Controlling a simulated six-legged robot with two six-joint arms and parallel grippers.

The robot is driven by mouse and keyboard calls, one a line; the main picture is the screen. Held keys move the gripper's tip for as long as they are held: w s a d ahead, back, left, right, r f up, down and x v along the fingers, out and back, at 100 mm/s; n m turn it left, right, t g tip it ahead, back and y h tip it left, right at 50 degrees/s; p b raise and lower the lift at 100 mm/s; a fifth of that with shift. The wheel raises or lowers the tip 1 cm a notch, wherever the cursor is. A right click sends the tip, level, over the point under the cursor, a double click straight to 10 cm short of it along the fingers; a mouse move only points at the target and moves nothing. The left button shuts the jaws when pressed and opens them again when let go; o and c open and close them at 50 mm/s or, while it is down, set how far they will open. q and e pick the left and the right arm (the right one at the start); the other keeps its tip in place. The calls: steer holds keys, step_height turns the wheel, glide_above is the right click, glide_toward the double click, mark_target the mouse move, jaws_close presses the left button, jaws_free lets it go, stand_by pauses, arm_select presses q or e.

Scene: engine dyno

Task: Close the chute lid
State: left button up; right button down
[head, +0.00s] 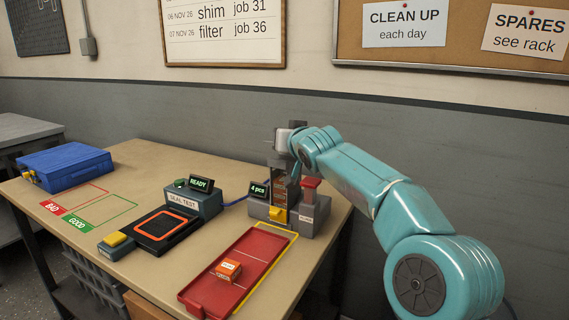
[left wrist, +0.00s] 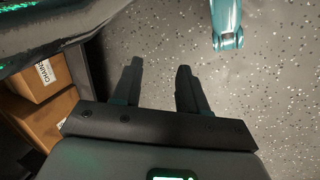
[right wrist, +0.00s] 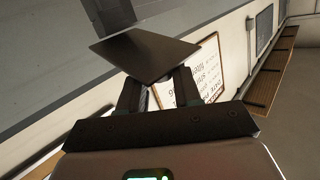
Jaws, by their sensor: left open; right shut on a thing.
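The chute (head: 279,182) is a dark upright column with brown-orange pieces inside, on a grey base at the table's right end. My right gripper (right wrist: 157,82) is shut on a flat dark square plate, the chute lid (right wrist: 146,52). In the head view my right arm reaches to the top of the chute, and its wrist hides much of the lid there. I cannot tell the lid's exact angle to the chute mouth. My left gripper (left wrist: 158,72) is open and empty above the speckled floor, outside the head view.
A red tray (head: 215,292) with an orange box (head: 228,269) lies in front of the chute. A seal tester (head: 195,198), black pad (head: 166,230) and blue case (head: 66,166) stand further left. A red-topped post (head: 310,191) stands right beside the chute.

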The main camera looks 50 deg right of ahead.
steer(key=f+n+t+b, duration=0.1)
steer(key=b, duration=0.4)
steer(key=a+f+n+h+b, duration=0.1)
steer(key=f+b, duration=0.1)
steer(key=b, duration=0.3)
steer(key=shift+s+a+f+t, duration=0.1)
steer(key=shift+s+f+t, duration=0.1)
steer(key=shift+t, duration=0.2)
arm_select(q)
step_height(320, 180, down, 14)
steer(key=w+a+b, duration=0.1)
steer(key=shift+a+r+n+t+b, duration=0.25)
steer(key=shift+a+n+t+b, duration=0.05)
steer(key=shift+a, duration=0.1)
arm_select(e)
steer(key=shift+r+n+h, duration=0.1)
steer(key=shift+n+h, duration=0.2)
steer(key=shift+n, duration=0.1)
arm_select(q)
steer(key=shift+w, duration=0.1)
arm_select(e)
steer(key=c, duration=0.8)
jaws_free()
